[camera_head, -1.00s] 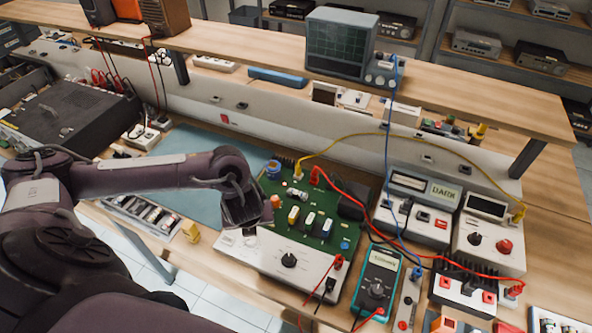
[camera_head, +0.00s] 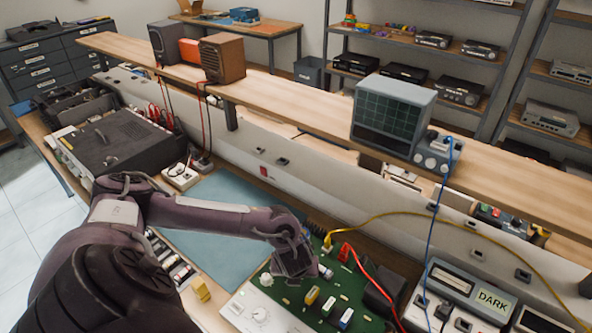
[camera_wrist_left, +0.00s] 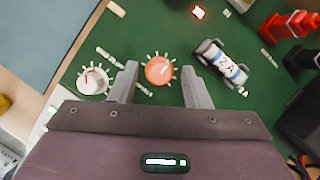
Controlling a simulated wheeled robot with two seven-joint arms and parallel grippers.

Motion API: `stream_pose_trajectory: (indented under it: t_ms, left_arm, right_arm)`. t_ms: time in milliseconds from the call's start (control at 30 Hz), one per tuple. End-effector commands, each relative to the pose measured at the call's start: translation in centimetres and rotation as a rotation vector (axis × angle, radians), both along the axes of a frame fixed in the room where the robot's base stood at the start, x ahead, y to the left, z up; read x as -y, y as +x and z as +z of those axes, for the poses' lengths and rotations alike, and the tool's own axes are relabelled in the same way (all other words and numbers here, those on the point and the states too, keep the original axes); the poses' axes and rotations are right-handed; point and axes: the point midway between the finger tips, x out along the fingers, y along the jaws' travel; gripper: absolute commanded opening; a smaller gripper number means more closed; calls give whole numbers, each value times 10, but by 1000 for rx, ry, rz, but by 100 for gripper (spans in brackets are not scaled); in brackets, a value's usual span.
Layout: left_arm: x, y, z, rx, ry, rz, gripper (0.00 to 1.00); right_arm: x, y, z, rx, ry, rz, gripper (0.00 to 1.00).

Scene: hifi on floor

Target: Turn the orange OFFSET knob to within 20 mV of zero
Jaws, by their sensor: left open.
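The orange knob (camera_wrist_left: 159,71) stands on the green board (camera_wrist_left: 150,125) in the left wrist view, inside a ring of pale tick marks. My left gripper (camera_wrist_left: 159,67) is open, with one finger on each side of the knob and a visible gap at both sides. I cannot tell how far its tips are above the board. In the head view my left gripper (camera_head: 294,272) is over the left part of the green board (camera_head: 375,308) and hides the orange knob. My right gripper is not in view. No millivolt reading is in view.
A white knob (camera_wrist_left: 92,80) is left of the orange one; a striped cylindrical part (camera_wrist_left: 221,62) is close right of the right finger. Red plugs (camera_wrist_left: 290,22) stand farther right. Yellow (camera_head: 400,213) and red (camera_head: 375,280) leads cross the bench.

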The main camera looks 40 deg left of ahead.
Motion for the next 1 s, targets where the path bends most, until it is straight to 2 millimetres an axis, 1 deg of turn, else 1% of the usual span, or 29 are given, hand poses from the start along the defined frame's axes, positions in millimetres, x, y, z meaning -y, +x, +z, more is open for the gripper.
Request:
stream_pose_trajectory:
  t_ms: [33, 133, 333, 533, 667, 867, 1000]
  left_arm:
    - [-1, 1, -3, 0, 0, 0, 43]
    - [-2, 2, -5, 1, 1, 0, 43]
    - [-2, 2, -5, 1, 1, 0, 43]
    - [-2, 2, -5, 1, 1, 0, 17]
    - [-2, 2, -5, 1, 1, 0, 0]
    - [-2, 2, -6, 1, 0, -10, 0]
    - [-3, 1, -8, 1, 2, -46, 0]
  right_arm:
    - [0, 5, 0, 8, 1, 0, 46]
    - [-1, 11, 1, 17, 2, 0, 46]
    - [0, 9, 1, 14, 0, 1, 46]
    - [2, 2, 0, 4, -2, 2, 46]
    - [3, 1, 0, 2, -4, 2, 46]
    - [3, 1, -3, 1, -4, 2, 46]
    - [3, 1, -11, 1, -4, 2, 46]
